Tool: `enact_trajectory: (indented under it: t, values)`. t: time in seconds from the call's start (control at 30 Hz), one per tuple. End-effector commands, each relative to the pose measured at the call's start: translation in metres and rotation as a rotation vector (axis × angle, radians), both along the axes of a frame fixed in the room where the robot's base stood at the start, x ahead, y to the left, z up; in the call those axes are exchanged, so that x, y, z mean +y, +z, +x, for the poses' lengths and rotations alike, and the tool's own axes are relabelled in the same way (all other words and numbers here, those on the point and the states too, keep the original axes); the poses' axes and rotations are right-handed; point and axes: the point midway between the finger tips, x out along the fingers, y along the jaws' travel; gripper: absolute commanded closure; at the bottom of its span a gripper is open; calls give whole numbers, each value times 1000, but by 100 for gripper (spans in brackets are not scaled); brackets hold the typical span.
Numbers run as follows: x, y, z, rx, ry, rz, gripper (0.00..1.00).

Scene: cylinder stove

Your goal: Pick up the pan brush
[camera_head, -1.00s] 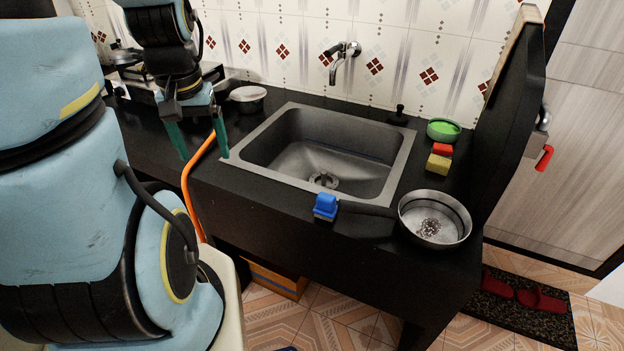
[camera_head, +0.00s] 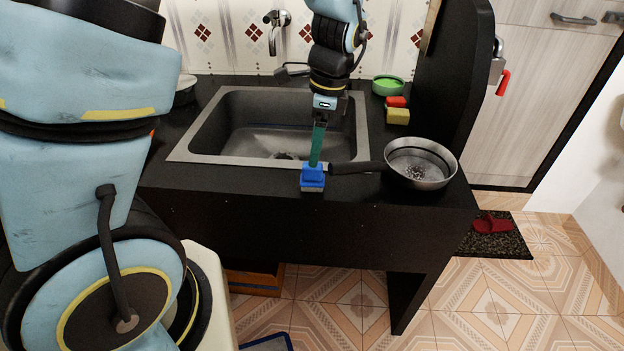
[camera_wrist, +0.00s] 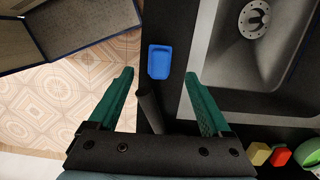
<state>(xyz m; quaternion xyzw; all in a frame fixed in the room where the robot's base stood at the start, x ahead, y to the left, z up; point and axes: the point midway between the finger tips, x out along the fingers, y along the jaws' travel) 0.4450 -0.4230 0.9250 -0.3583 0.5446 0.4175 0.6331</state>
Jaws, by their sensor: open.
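The pan brush, a small blue block with a paler underside (camera_head: 312,179), sits at the front edge of the black counter, by the end of the pan's handle. In the wrist view the blue brush (camera_wrist: 160,62) lies between and slightly beyond my fingertips. My gripper (camera_head: 317,160) points down over the brush, its green fingers open with nothing held. In the wrist view my gripper (camera_wrist: 159,74) has one finger on each side of the brush. I cannot tell whether a fingertip touches it. In the head view, one finger mostly hides the other.
A metal pan (camera_head: 422,163) sits right of the brush, its dark handle (camera_head: 357,168) reaching left. The sink (camera_head: 225,137) lies behind. A yellow sponge (camera_head: 397,116), red block (camera_head: 396,102) and green bowl (camera_head: 388,85) stand at the back right. A tall black panel (camera_head: 455,85) rises beside them.

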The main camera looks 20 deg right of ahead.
Motion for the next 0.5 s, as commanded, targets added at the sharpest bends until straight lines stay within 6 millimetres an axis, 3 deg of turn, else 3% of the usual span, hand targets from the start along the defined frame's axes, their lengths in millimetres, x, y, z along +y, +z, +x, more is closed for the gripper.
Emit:
enact_trajectory:
  t: [0.2,0.5]
  values:
    - [6,-31,2,1,5,3,18]
    - [8,-53,2,2,7,4,18]
